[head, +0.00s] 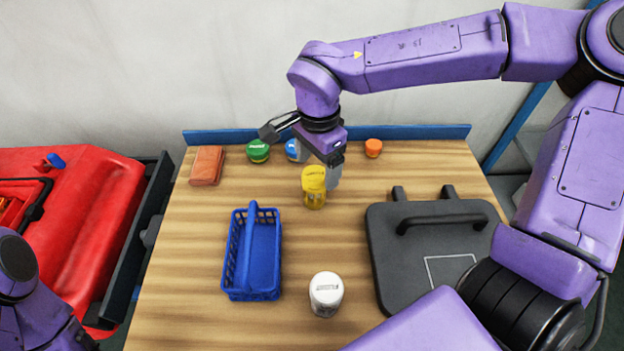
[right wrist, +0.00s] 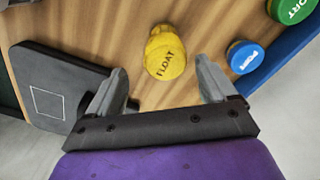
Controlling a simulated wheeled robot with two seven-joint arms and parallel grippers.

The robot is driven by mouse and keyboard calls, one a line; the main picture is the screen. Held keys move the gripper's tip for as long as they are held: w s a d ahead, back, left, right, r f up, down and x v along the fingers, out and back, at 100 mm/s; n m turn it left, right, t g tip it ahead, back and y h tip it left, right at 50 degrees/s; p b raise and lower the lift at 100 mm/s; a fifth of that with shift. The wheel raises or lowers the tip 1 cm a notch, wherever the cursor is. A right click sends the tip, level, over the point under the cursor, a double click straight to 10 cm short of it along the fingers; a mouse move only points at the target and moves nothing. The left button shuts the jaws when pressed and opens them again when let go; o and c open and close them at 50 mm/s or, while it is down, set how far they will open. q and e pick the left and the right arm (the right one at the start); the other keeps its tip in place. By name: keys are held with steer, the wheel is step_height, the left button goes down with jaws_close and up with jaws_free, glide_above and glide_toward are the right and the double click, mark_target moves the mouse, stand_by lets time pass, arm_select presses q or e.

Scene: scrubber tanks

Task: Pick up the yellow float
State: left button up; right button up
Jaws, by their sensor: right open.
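My right gripper (head: 332,170) is open and empty, and close beside the float in the head view. In the right wrist view a gap shows between the fingers (right wrist: 158,86) and the float. My left gripper is out of view; only part of my left arm shows at the lower left.
Around the float are a blue basket (head: 282,262), a white-topped jar (head: 326,294), a black case (head: 385,255), an orange-capped item (head: 373,148), a green-capped item (head: 257,151), a blue-capped item (head: 293,150) and a brown block (head: 206,166). A blue ledge (head: 425,132) runs along the back.

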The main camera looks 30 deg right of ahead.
mark_target(313, 185)
steer(key=f, duration=0.7)
steer(key=shift+w+a, duration=0.3)
steer(key=shift+a, duration=0.1)
steer(key=c, duration=1.1)
